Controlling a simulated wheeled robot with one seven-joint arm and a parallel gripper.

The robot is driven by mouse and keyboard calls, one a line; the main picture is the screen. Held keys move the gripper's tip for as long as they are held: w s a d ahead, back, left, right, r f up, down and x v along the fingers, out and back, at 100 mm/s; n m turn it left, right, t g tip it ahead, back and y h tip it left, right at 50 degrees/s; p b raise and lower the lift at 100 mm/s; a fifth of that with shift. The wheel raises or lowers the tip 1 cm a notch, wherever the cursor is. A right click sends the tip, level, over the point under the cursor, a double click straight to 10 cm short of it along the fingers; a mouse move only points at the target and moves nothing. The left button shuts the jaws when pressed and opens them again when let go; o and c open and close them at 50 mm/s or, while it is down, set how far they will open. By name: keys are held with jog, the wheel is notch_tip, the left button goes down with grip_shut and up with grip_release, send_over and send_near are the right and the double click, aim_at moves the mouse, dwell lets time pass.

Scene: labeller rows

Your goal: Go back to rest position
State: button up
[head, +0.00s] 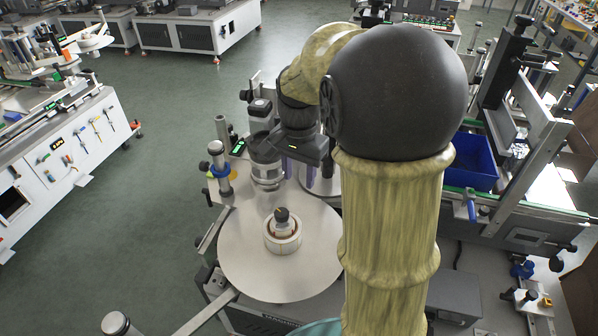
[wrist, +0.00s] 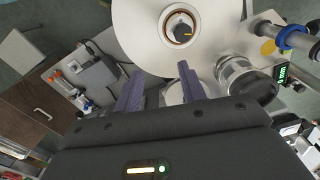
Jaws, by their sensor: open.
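My gripper (wrist: 158,88) is open and empty, its two purple fingers apart in the wrist view. In the head view my gripper (head: 300,170) is partly hidden behind my arm and hangs near the machine. A round pale disc (head: 240,262) with a dark-topped hub (head: 282,226) lies in front of it. The same disc (wrist: 145,35) and hub (wrist: 180,27) show beyond the fingertips in the wrist view. The fingers hold nothing that I can see.
A metal cylinder (head: 266,172) stands close to the left of my gripper. A blue bin (head: 470,160) sits on the machine at right. A white workbench (head: 70,160) stands at left. Open green floor (head: 130,240) lies between them.

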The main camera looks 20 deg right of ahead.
jog(key=s+a+f+n+t, duration=0.2)
jog(key=s+a+f+n, duration=0.1)
jog(key=s+f+n, duration=0.6)
jog(key=shift+s+n+t, duration=0.3)
jog(key=shift+s+n, duration=0.1)
jog(key=shift+s, duration=0.35)
